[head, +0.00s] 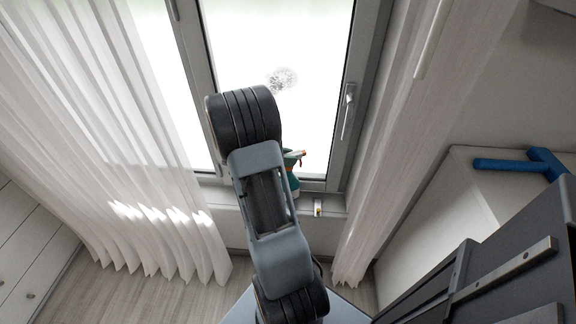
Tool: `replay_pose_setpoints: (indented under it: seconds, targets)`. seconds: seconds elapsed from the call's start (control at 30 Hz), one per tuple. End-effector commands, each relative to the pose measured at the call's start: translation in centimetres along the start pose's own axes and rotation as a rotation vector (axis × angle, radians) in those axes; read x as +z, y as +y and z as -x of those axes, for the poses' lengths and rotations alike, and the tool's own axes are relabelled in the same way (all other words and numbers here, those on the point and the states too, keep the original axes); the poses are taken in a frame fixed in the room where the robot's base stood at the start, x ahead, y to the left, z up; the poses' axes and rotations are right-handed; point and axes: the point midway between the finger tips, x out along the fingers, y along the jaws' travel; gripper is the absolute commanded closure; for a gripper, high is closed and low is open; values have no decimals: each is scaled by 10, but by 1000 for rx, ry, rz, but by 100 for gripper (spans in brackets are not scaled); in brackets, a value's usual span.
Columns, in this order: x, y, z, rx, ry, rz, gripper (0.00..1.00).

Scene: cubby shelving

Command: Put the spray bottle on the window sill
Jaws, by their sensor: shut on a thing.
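The spray bottle (293,181) has a green body and a white and orange trigger head. It shows upright just right of my arm in the head view, in front of the window's lower frame. My arm hides its left side. The window sill (334,203) is a pale ledge under the window, and my arm crosses its middle. I cannot tell whether the bottle's base touches the sill. My gripper is hidden behind my arm, so its fingers and their hold do not show.
A small white and yellow item (318,208) sits on the sill right of the bottle. Sheer curtains hang at the left (110,130) and right (405,130). The window handle (347,110) juts out. A blue object (520,163) lies on a white cabinet (470,185) at right.

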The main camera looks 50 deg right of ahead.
Motion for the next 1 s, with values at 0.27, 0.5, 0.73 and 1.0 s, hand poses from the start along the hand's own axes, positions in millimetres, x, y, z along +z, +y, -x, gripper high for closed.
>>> replay_pose_setpoints:
  seconds: [0.27, 0.5, 0.73, 1.0]
  targets:
    - [-31, 2, -12, 0, -1, 1, 100]
    - [-30, 2, -12, 1, -1, -1, 100]
    - [-34, 2, -14, 0, 0, 0, 71]
    - [-34, 2, -14, 0, 0, 0, 49]
